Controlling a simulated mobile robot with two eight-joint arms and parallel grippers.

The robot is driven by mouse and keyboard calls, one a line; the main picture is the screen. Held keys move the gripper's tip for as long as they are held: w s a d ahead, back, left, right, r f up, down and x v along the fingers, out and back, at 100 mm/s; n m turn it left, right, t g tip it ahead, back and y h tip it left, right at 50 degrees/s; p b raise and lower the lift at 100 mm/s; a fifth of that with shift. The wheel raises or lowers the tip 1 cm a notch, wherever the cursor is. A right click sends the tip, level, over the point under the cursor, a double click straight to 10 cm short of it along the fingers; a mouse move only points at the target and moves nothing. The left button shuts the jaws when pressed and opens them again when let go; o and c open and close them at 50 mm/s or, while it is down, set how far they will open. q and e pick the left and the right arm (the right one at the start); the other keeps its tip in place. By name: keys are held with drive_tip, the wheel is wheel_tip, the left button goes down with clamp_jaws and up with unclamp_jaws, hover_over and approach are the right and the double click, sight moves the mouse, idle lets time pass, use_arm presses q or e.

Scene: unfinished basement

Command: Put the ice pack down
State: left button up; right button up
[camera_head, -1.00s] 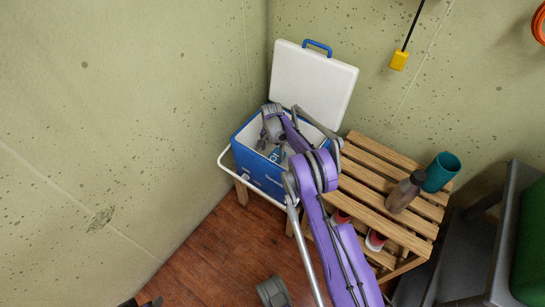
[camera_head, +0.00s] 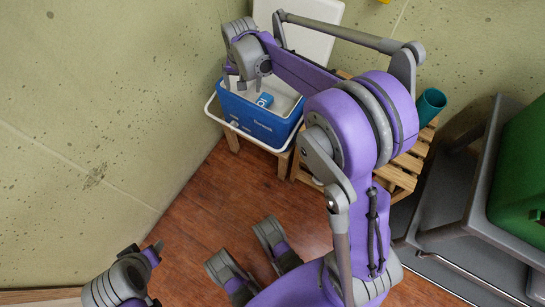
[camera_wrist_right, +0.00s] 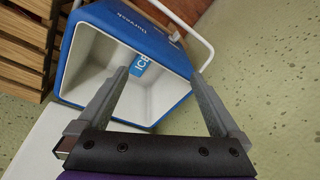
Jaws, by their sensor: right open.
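The ice pack (camera_head: 264,100) is a small blue block with a white mark, inside the open cooler (camera_head: 259,127). In the right wrist view the ice pack (camera_wrist_right: 140,65) shows its pale lettering against the cooler's white inside. The cooler is blue with a white interior, a white handle and its white lid (camera_head: 306,40) raised. My right gripper (camera_wrist_right: 158,75) is open and empty above the cooler, its fingers apart and clear of the ice pack. In the head view it hangs at the cooler's left rear side.
A teal cup (camera_head: 431,106) is on the bench, right of my arm. A grey cart (camera_head: 480,235) with a green bin (camera_head: 520,180) stands at the right. Concrete walls close in behind and left; the wooden floor (camera_head: 190,220) in front is open.

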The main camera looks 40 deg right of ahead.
drive_tip(key=s+a+r+n+t, duration=0.1)
drive_tip(key=s+a+r+n, duration=0.15)
drive_tip(key=s, duration=0.45)
drive_tip(key=s+a+r+n, duration=0.2)
drive_tip(key=s+a, duration=0.2)
drive_tip(key=s, duration=0.4)
drive_tip(key=s+a+f+n+t, duration=0.1)
drive_tip(key=s+a+f+n, duration=0.1)
drive_tip(key=s, duration=1)
drive_tip(key=shift+s+a+f+n+t, duration=0.2)
drive_tip(key=shift+s+f+n+t, duration=0.15)
drive_tip(key=shift+f+n, duration=0.3)
drive_tip(key=shift+c, duration=0.2)
